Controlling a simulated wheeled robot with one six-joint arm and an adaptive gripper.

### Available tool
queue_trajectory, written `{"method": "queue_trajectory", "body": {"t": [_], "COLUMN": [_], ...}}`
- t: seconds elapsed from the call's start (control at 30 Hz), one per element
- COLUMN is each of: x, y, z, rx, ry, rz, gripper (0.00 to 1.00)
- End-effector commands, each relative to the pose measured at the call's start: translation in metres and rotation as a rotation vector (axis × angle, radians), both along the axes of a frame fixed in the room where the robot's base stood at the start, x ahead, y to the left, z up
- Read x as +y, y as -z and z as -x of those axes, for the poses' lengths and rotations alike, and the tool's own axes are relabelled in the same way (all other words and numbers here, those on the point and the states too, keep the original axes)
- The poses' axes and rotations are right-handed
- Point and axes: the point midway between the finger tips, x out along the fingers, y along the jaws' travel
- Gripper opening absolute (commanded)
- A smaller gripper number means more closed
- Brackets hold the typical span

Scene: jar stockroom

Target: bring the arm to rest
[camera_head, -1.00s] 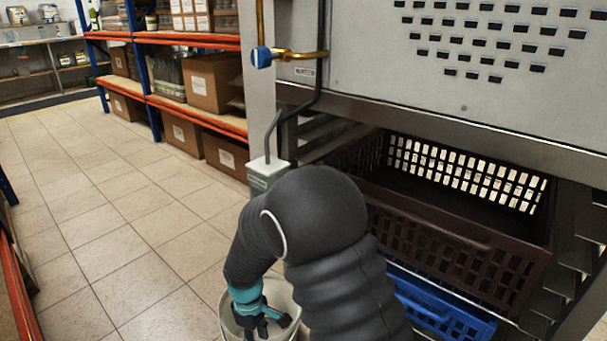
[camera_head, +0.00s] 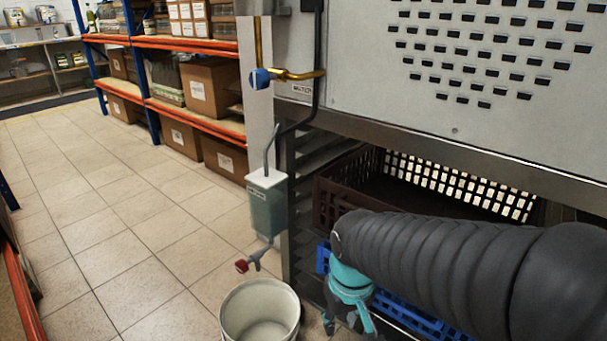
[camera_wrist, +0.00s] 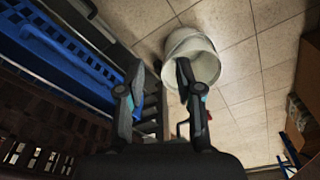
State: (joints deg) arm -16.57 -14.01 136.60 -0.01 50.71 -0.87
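My gripper (camera_head: 347,317) is at the end of my dark ribbed arm, low in front of the crate rack and just right of the white bucket. In the wrist view my gripper (camera_wrist: 155,80) has its two fingers apart with nothing between them. The white bucket (camera_head: 260,312) stands on the tiled floor and looks empty where its inside shows. In the wrist view the bucket (camera_wrist: 190,50) lies beyond the right fingertip, apart from it as far as I can tell.
A dark crate (camera_head: 335,200) sits in the rack above a blue crate (camera_head: 420,318), which my arm partly covers. A green container with a red-handled tap (camera_head: 268,210) hangs on the rack post above the bucket. Shelves with cardboard boxes (camera_head: 210,85) stand behind. The floor at left (camera_head: 110,220) is clear.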

Motion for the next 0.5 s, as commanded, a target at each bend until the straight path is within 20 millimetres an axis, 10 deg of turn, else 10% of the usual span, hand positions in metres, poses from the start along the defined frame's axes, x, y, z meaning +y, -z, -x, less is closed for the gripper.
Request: {"method": "queue_trajectory", "body": {"t": [0.5], "x": [-0.074], "y": [-0.107], "z": [0.056], "rx": [-0.312], "ry": [0.244], "rz": [-0.060], "gripper": [0.35]}}
